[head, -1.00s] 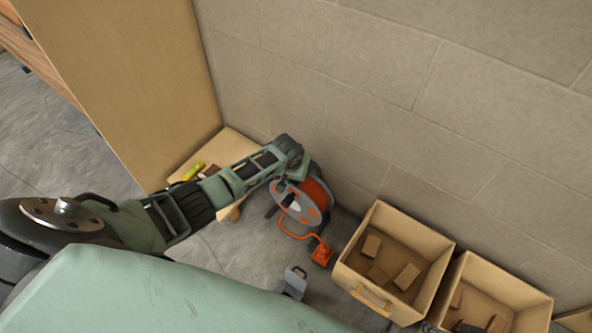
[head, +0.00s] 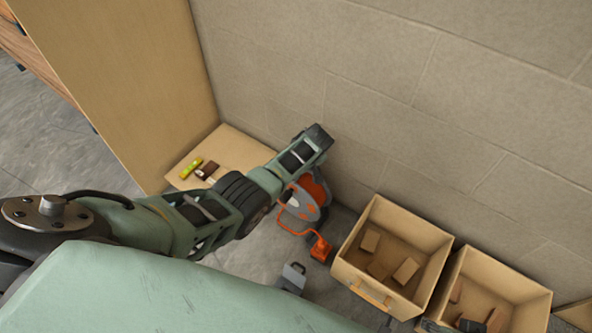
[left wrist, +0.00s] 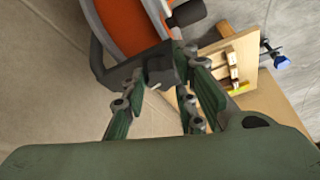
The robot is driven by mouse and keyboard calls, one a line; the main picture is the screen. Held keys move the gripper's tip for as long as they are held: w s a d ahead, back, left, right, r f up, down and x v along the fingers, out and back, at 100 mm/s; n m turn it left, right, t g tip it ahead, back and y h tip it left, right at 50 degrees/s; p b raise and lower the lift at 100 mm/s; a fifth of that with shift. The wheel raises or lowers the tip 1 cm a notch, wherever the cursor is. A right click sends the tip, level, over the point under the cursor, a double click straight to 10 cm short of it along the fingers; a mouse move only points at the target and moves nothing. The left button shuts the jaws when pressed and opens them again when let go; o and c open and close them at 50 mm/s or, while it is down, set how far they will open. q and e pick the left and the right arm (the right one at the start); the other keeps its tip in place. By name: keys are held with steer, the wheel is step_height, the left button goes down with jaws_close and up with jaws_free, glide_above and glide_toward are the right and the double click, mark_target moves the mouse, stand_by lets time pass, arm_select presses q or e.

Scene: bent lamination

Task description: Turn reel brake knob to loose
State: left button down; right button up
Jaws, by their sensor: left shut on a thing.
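The cable reel (head: 318,193), with an orange drum, grey side disc and dark frame, stands on the floor by the wall in the head view. My left arm covers its upper left part. In the left wrist view the orange drum (left wrist: 128,24) fills the top. My left gripper (left wrist: 160,78) has its fingertips on both sides of a dark knob-like part, the brake knob (left wrist: 160,66), and is shut on it. The knob's loose or tight marking cannot be made out. My right gripper is not in view.
Open boxes with brown blocks (head: 350,271) stand right of the reel. An orange plug block (head: 320,248) and a grey case (head: 291,278) are on the floor. A low wooden board (head: 235,146) holds a yellow level (head: 191,168). The wall is close behind.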

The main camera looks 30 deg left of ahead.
arm_select(q)
steer(key=c, duration=2.5)
jaws_free()
steer(key=shift+w+d+r+n+b, duration=0.15)
steer(key=shift+w+d+n+b, duration=0.15)
steer(key=shift+w+n+b, duration=0.15)
steer(key=shift+c, duration=0.2)
steer(key=shift+r+n, duration=0.15)
steer(key=shift+n, duration=0.1)
jaws_close()
steer(key=o, duration=1)
jaws_free()
steer(key=shift+w, duration=0.15)
steer(key=shift+s+a+f, duration=0.25)
steer(key=shift+s, duration=0.05)
steer(key=shift+r, duration=0.1)
steer(key=v, duration=1.1)
steer(key=shift+w+d+r, duration=0.15)
steer(key=shift+d+r, duration=0.2)
